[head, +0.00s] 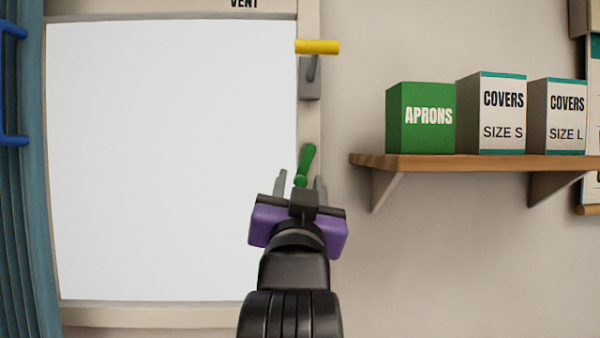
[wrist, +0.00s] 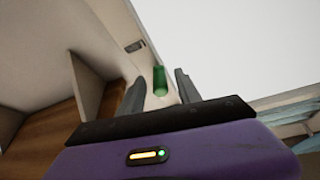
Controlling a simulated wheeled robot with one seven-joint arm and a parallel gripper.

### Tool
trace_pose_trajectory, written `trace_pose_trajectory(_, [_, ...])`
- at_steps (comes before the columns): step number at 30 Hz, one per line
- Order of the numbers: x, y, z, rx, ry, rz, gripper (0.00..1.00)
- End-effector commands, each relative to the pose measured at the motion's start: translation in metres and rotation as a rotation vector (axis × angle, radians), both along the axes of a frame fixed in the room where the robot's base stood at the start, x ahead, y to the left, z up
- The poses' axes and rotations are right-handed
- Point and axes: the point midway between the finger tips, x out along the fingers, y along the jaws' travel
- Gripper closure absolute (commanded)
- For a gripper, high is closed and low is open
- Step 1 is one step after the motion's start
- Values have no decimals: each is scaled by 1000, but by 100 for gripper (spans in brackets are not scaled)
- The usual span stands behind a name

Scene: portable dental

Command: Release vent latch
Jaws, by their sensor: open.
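The vent is a large pale panel (head: 170,160) in a cream frame, with the word VENT on the top bar. A green handle (head: 306,163) is on the right side of the frame, tilted slightly off upright. A yellow handle (head: 317,47) sticks out sideways higher up, on a grey mount (head: 310,90). My purple gripper (head: 300,187) is open at the lower end of the green handle. In the wrist view the green handle (wrist: 160,81) shows between the two grey fingers (wrist: 160,88), with gaps on both sides. The handle's base is partly hidden by my gripper.
A wooden shelf (head: 480,163) on the right wall holds a green aprons box (head: 420,120) and two covers boxes, size S (head: 490,112) and size L (head: 556,118). A blue curtain (head: 22,200) hangs at the left. The wall below the shelf is clear.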

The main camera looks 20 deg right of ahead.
Motion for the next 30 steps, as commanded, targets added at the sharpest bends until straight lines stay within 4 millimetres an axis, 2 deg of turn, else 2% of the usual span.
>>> trace_pose_trajectory(6, [13, -6, 7, 1, -2, 1, 59])
trace_pose_trajectory(14, [13, -6, 6, 0, -1, 1, 59])
trace_pose_trajectory(20, [13, -6, 6, 0, -1, 1, 99])
trace_pose_trajectory(30, [14, -4, 6, 1, -3, 3, 100])
